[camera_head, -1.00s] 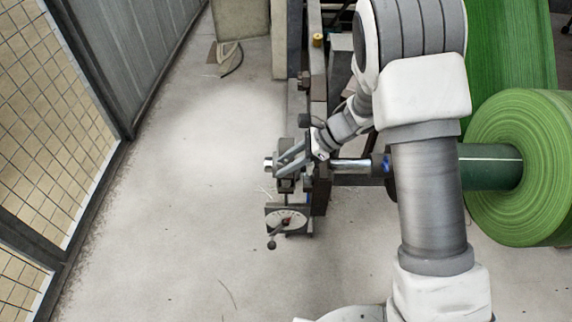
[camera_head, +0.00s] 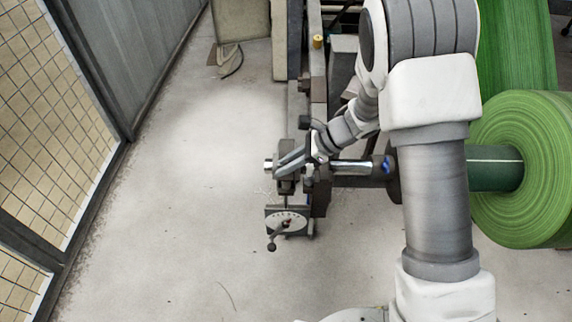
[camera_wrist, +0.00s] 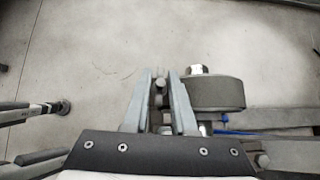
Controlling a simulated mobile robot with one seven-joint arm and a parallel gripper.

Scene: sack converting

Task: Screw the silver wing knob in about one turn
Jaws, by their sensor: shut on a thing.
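My gripper (camera_head: 281,166) reaches down-left to the bearing block on the machine's side frame. In the wrist view its two grey fingers (camera_wrist: 160,80) close in on a small grey piece between their tips, which I take to be the silver wing knob (camera_wrist: 160,84). Its wings and their angle are mostly hidden by the fingers. A dark round housing (camera_wrist: 218,94) sits just right of the fingers, with a bright silver shaft end (camera_wrist: 199,69) sticking out. In the head view, the fingers hide the knob.
A dial with a small crank (camera_head: 286,221) hangs just below the block. A silver shaft (camera_head: 352,167) with a blue-marked collar runs right to the green roll (camera_head: 522,165). The floor on the left is open up to a mesh fence (camera_head: 40,120).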

